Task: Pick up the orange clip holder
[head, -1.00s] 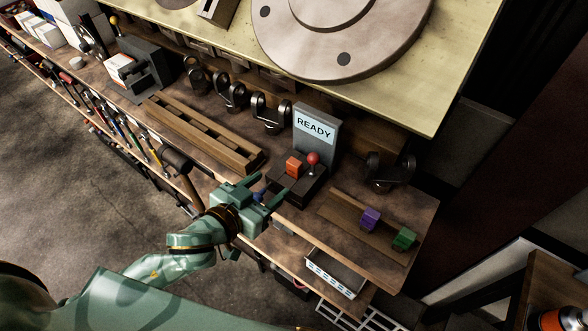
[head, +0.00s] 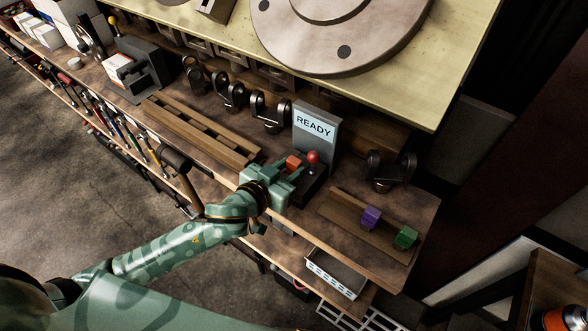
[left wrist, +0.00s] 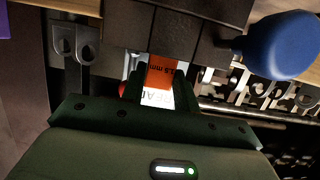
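The orange clip holder (head: 293,162) sits on the dark stand in front of the READY display (head: 316,127). In the left wrist view the orange clip holder (left wrist: 161,72) shows a "1.5 mm" label between the fingers. My left gripper (head: 287,170) has its fingers around it, one on each side. They look close to its sides, but I cannot tell whether they press on it. The clip's lower part is hidden by the gripper in the head view. My right gripper is not in view.
A red-knobbed lever (head: 313,158) stands just right of the orange clip. Purple (head: 371,217) and green (head: 405,237) clips sit on a wooden rail to the right. A blue rounded object (left wrist: 282,45) is close in the wrist view. A wooden rack (head: 200,133) lies left.

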